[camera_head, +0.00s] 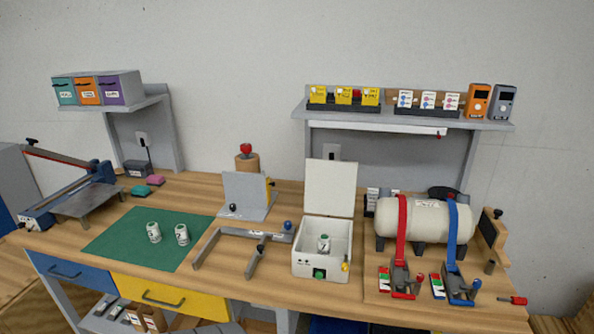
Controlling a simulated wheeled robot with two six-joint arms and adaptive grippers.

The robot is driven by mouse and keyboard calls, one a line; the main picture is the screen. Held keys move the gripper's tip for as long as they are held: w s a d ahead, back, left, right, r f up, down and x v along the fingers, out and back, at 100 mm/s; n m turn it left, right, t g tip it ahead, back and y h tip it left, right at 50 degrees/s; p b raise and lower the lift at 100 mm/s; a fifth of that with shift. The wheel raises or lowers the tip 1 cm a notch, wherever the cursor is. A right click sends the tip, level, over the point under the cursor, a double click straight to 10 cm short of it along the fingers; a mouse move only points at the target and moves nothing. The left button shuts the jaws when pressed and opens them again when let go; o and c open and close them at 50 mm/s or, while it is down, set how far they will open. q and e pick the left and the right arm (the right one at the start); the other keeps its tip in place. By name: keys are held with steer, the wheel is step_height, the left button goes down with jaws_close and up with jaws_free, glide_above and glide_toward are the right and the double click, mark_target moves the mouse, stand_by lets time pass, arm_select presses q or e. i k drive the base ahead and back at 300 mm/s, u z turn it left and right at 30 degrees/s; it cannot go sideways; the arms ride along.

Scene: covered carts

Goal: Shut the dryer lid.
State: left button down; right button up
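The dryer (309,263) is a small white box on the workbench, right of the middle in the head view. Its lid (330,188) is open and stands upright at the back of the box. A small white jar with a dark mark (324,243) stands inside. The front face has a green button (319,273), and a yellow piece (345,264) is at the right front corner. Neither of my grippers is in view.
A metal bracket frame (257,258) lies just left of the dryer. A strapped white tank (425,221) stands close on its right. Two white jars stand on a green mat (112,243) at left. A shelf (400,119) overhangs behind the lid.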

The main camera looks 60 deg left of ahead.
mark_target(330, 186)
steer(key=k, duration=0.35)
steer(key=u, duration=1)
